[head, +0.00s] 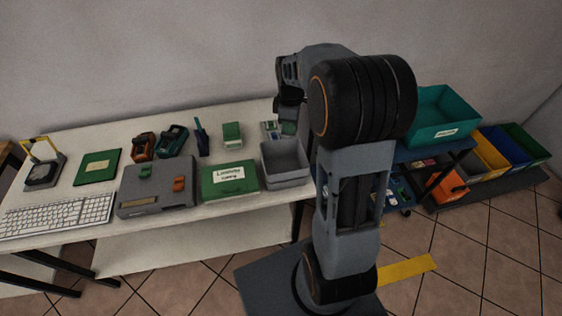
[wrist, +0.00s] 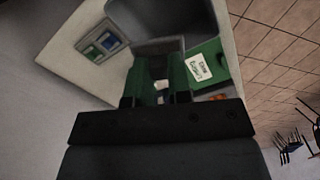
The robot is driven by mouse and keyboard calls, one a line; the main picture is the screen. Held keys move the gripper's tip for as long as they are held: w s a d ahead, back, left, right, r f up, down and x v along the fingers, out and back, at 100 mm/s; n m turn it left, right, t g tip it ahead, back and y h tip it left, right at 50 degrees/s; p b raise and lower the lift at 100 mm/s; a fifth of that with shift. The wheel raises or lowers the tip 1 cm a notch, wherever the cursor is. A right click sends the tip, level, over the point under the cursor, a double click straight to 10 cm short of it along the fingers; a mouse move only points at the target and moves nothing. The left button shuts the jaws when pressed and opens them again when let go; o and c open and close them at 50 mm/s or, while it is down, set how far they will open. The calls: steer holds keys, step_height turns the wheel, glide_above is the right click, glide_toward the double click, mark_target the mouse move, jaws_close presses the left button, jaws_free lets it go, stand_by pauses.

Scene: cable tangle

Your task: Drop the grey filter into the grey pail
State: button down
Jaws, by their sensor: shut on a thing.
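The grey pail (head: 285,171) is an open grey box near the right end of the white table. In the wrist view the pail (wrist: 190,18) shows at the top with its dark inside, partly cut off by the frame. My gripper (head: 289,103) is raised above the table, behind the pail as the head view sees it. In the wrist view my gripper (wrist: 157,70) is shut on a small grey block, the grey filter (wrist: 158,46), at its fingertips, close to the pail's rim in the picture. The height between them is unclear. In the head view I cannot make out the filter.
A green labelled box (head: 230,180) stands left of the pail, and a grey device (head: 157,198) further left. A small tray of parts (head: 270,130) lies behind the pail. A teal bin (head: 442,115) stands to the right, partly behind my arm.

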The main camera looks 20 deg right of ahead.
step_height(320, 180, down, 5)
steer(key=b, duration=0.3)
steer(key=shift+f+b, duration=0.15)
steer(key=shift+b, duration=0.2)
steer(key=c, duration=1)
jaws_free()
step_height(320, 180, up, 14)
steer(key=shift+f, duration=0.1)
